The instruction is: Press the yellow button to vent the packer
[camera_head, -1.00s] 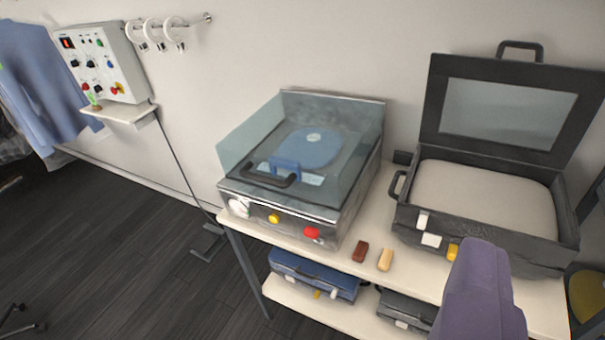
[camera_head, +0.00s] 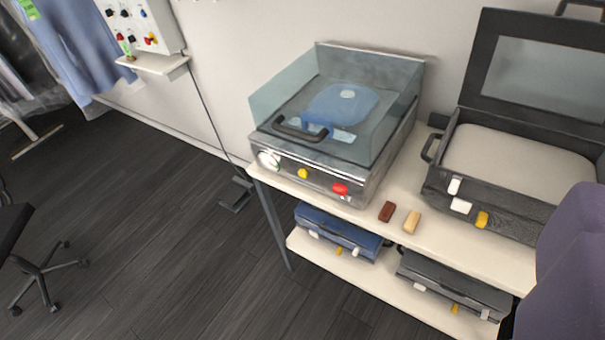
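The packer (camera_head: 318,165) is a metal box with a clear, closed-looking cover and a black handle, standing on the left end of the bench. Its front panel carries a round white gauge (camera_head: 268,159) at the left, a yellow button (camera_head: 302,174) in the middle and a red button (camera_head: 339,188) at the right. A blue item (camera_head: 341,104) shows under the clear cover. My gripper's fingers are not in view; a purple shape fills the lower right corner, and I cannot tell what it is.
An open black case (camera_head: 490,210) with a yellow latch stands right of the packer. Brown (camera_head: 386,211) and tan (camera_head: 412,222) blocks lie between them. Closed blue (camera_head: 341,232) and black (camera_head: 452,284) cases sit on the lower shelf. Dark floor at left is mostly free, with a chair (camera_head: 38,262).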

